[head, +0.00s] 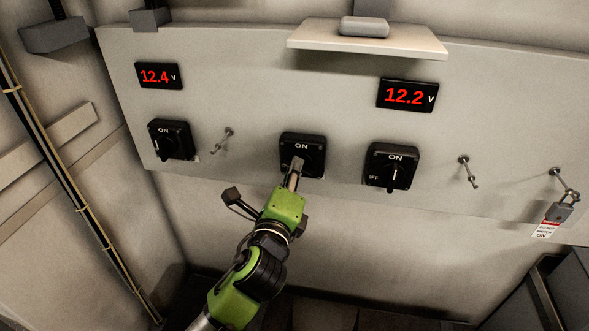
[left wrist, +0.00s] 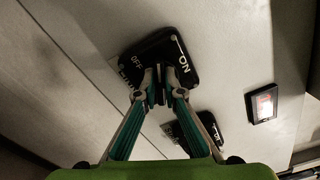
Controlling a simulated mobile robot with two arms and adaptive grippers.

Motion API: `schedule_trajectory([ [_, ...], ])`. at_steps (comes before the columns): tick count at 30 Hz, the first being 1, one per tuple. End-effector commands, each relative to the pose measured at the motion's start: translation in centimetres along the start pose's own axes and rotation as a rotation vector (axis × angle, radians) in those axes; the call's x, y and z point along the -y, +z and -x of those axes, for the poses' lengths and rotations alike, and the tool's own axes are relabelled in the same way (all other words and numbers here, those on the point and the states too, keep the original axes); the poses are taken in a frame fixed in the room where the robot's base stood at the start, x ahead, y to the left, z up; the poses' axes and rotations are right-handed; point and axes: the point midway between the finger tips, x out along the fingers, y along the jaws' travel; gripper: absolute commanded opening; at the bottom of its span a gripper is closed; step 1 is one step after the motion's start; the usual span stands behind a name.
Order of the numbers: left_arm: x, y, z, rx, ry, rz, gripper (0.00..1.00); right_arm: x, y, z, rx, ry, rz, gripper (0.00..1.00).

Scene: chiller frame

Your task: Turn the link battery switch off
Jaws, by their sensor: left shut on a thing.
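Three black rotary switches sit on the pale panel. The middle one (head: 316,143), which I take for the link battery switch, has ON at its top. In the left wrist view this switch (left wrist: 183,48) shows the words OFF and ON. My left gripper (head: 297,166) reaches up to it from below. In the left wrist view the fingertips (left wrist: 158,88) are shut on its knob. The fingers hide most of the knob, so I cannot tell its exact angle. My right gripper is not in view.
The left switch (head: 181,137) and right switch (head: 397,158) flank the middle one. Red displays read 12.4 V (head: 158,76) and 12.2 V (head: 407,96). A shelf (head: 410,42) juts out above. A padlock (head: 559,212) with a tag (head: 546,230) hangs at the right.

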Motion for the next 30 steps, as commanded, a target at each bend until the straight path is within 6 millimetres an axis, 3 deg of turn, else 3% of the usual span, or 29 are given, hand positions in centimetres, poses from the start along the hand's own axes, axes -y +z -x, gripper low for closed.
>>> schedule_trajectory([
  [15, -0.44, -0.14, 0.0, -0.001, 0.004, 0.363, 0.0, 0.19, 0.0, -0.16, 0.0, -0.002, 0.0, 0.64],
  [30, -0.51, -0.18, 0.01, -0.001, 0.003, 0.441, 0.0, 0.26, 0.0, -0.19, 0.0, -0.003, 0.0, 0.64],
])
